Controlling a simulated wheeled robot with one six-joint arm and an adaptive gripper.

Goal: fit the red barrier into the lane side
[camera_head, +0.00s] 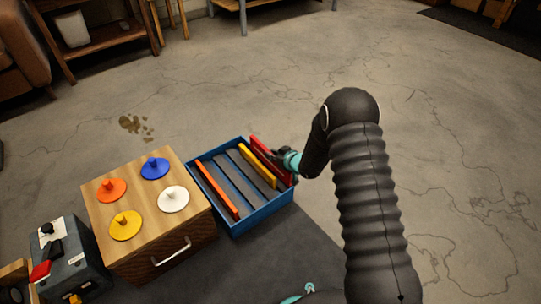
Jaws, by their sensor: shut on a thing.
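The red barrier (264,153) is a long flat strip at the right side of a blue box (263,221). It appears slightly raised over the box's right wall, and I cannot tell whether it touches the wall or the lane. My gripper (283,156) is shut on the red barrier near its middle, and the fingers are small and partly hidden by my arm. Inside the box are grey lanes (233,176). A yellow barrier (257,165) and an orange barrier (217,189) stand along lane sides.
A wooden cabinet (150,218) with orange, blue, yellow and white knobbed discs stands left of the box. A grey case (70,270) with a red item is at lower left. Brown spots (136,126) mark the floor. Open concrete floor lies behind and right.

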